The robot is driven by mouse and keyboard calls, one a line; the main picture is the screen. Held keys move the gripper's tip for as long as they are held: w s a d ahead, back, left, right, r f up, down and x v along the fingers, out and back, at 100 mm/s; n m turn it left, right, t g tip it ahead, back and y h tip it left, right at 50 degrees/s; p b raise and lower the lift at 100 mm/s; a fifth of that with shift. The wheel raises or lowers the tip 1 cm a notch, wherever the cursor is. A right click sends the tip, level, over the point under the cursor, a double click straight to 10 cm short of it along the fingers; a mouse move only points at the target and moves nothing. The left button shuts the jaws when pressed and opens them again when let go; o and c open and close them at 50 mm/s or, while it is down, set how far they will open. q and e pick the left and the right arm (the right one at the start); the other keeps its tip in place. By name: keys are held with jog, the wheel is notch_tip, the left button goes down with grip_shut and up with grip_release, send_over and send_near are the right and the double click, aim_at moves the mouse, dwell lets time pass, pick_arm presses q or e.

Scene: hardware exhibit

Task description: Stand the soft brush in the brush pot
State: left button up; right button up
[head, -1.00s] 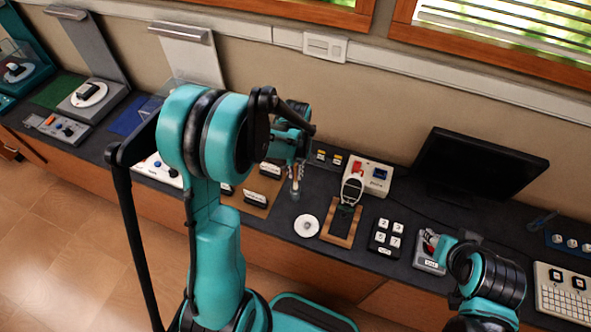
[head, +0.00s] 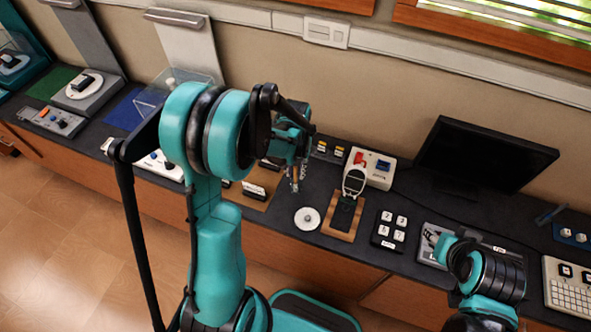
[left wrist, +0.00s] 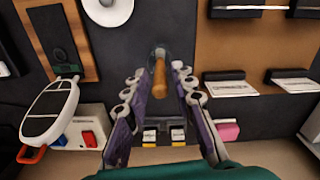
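A wooden handle (left wrist: 159,76), apparently the soft brush, stands between the fingers of my left gripper (left wrist: 157,85) in the left wrist view. Gaps show on both sides of it, so the fingers look open around it. A clear, glassy shape (left wrist: 158,56) surrounds its far end; it may be the brush pot, but I cannot tell for sure. The bristles are not visible. In the head view my left gripper (head: 295,178) is low over the dark counter, behind my arm. My right gripper (head: 447,246) is near a grey tray; its fingers cannot be made out.
A white disc (head: 307,219) and a wooden stand (head: 343,218) with a white handheld meter (head: 354,180) are close to the left gripper. A brown board (left wrist: 240,50) with dark label holders lies on its other side. A black monitor (head: 487,155) stands farther right.

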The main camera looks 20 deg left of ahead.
pick_arm(q)
jog(key=shift+r, duration=0.1)
notch_tip(320, 180, up, 12)
dwell(0.6)
dwell(0.9)
jog(key=s+d+m+t+b, duration=0.1)
jog(key=s+d+t+b, duration=0.1)
jog(key=s, duration=0.4)
jog(key=s+d+m+t+b, duration=0.1)
jog(key=s+d+t+b, duration=0.2)
jog(key=s+t, duration=0.2)
jog(key=shift+s+d+f, duration=0.35)
jog(key=shift+s, duration=0.75)
